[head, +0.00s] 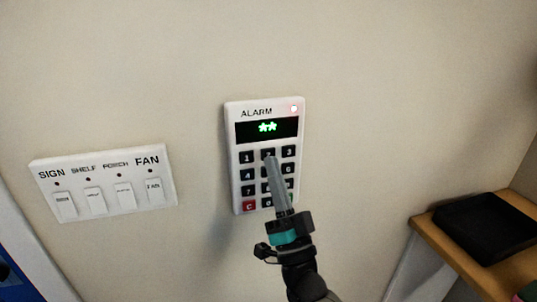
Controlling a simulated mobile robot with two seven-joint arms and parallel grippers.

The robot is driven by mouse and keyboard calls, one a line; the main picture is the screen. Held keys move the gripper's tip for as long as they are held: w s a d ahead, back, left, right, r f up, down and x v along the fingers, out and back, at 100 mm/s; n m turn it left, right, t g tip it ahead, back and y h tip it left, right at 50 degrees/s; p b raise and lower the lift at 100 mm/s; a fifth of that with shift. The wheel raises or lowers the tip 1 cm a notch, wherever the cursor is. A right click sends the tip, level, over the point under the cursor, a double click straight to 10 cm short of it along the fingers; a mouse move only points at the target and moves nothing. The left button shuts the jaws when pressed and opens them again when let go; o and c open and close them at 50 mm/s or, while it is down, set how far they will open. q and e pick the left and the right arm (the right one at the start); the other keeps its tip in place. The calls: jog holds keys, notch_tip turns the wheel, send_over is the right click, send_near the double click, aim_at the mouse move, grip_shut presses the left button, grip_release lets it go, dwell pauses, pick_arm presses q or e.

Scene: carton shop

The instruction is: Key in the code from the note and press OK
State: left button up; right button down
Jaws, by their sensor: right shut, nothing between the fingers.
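The white alarm keypad (232,150) is fixed to the wall in the middle of the head view. Dark number keys and a red C key (249,205) show below. My right gripper (269,157) is shut and empty, with its fingertips over the 2 key in the top row; I cannot tell whether they touch it. The gripper covers most of the middle column and part of the bottom row. The note is not in view. My left gripper is not in view.
A white switch panel (105,208) labelled SIGN, SHELF, PORCH and FAN is on the wall to the left. A wooden shelf (450,254) with a black tray (485,228) stands at the lower right. A blue thing (20,262) shows at the lower left. The wall around the keypad is bare.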

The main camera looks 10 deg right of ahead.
jog(key=shift+w, duration=0.1)
dwell(0.3)
jog(key=shift+w, duration=0.35)
jog(key=shift+w+b, duration=0.35)
dwell(0.6)
jog(key=shift+s, duration=0.15)
jog(key=shift+s+p, duration=0.4)
jog(key=shift+s, duration=0.25)
jog(key=s+p, duration=0.2)
jog(key=s, duration=0.3)
jog(key=shift+d, duration=0.1)
